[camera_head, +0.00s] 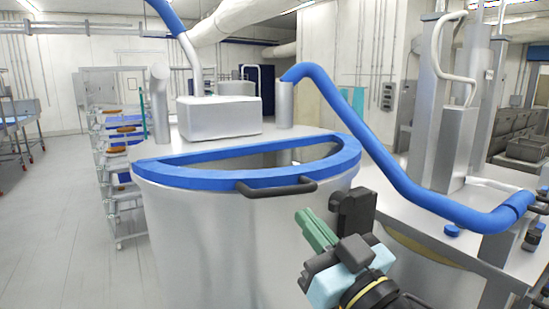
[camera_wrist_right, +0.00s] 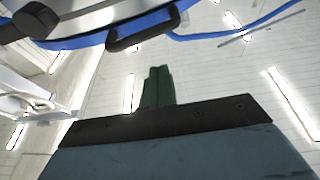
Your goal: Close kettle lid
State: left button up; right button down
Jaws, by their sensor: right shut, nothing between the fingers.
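The kettle (camera_head: 215,235) is a large round steel vessel in the middle of the head view. A blue half-moon frame (camera_head: 190,178) lies across its top front around an opening that shows grey inside; I cannot tell how far the lid is open. A dark handle (camera_head: 277,187) sits on the frame's front edge, and also shows at the top of the right wrist view (camera_wrist_right: 142,35). My right gripper (camera_head: 308,219), with green fingers (camera_wrist_right: 158,84), is shut and empty. It is in front of the kettle, below and right of the handle, apart from it. My left gripper is out of view.
A blue pipe (camera_head: 375,150) bends from the kettle's top down to the right. A dark block (camera_head: 352,210) is on the kettle's right side near my gripper. A steel table (camera_head: 440,240) stands at right, a rack (camera_head: 118,150) behind left. Floor (camera_head: 60,230) at left is clear.

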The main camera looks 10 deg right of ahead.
notch_tip(320, 180, up, 3)
notch_tip(320, 180, up, 4)
jog(key=y+b, duration=0.1)
jog(key=b, duration=0.3)
send_over(269, 193)
jog(key=s, duration=0.2)
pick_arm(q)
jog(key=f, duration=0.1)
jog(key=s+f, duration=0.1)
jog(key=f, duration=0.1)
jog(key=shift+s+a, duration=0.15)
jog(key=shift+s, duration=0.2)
pick_arm(e)
jog(key=f, duration=0.4)
jog(key=shift+w+d+n+t, duration=0.15)
jog(key=shift+d+n+t, duration=0.15)
jog(key=shift+d, duration=0.05)
notch_tip(269, 193, down, 3)
jog(key=b, duration=0.4)
jog(key=shift+t, duration=0.4)
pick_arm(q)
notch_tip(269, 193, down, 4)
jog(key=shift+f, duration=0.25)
